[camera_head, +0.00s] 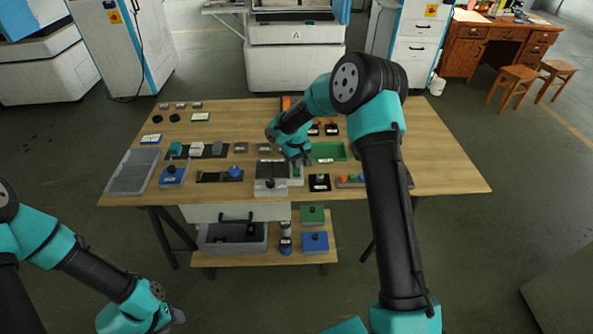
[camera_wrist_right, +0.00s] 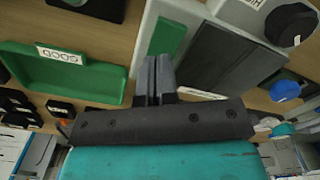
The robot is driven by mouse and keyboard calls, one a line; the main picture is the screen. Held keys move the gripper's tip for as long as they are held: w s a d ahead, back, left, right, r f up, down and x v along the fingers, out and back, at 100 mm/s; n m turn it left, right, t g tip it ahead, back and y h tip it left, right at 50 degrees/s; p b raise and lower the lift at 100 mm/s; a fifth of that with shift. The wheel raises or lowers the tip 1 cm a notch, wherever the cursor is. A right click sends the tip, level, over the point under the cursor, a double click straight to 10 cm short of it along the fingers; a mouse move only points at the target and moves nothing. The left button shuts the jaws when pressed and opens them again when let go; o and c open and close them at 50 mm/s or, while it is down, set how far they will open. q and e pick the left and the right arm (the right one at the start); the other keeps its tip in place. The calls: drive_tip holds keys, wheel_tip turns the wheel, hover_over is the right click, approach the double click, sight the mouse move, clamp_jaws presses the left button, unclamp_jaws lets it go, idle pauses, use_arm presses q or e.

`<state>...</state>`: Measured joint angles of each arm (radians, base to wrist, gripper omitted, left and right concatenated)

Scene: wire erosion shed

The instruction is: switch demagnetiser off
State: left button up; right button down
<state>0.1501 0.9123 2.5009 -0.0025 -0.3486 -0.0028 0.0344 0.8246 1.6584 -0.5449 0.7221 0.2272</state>
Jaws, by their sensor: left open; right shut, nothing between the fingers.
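The demagnetiser (camera_head: 265,170) looks to be the light grey unit with dark top plates near the table's front middle. In the right wrist view its dark plate (camera_wrist_right: 225,60) and a green strip (camera_wrist_right: 168,38) on its light casing show. My right gripper (camera_head: 303,160) is shut and empty at the unit's right side. In the wrist view its fingertips (camera_wrist_right: 155,72) are just by the green strip; I cannot tell whether they touch. Part of the unit is hidden behind the gripper. My left gripper (camera_head: 178,316) is open, low at the front left, away from the table.
A green tray (camera_head: 330,151) labelled GOOD in the wrist view (camera_wrist_right: 70,75) lies right of the unit. A light block with a black knob (camera_head: 270,184) stands in front. A grey bin (camera_head: 131,172) is at the table's left. Several small parts fill the tabletop.

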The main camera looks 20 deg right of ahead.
drive_tip(key=shift+f, duration=0.5)
drive_tip(key=shift+r, duration=0.1)
idle(0.3)
drive_tip(key=shift+r, duration=3.45)
drive_tip(key=shift+f, duration=0.1)
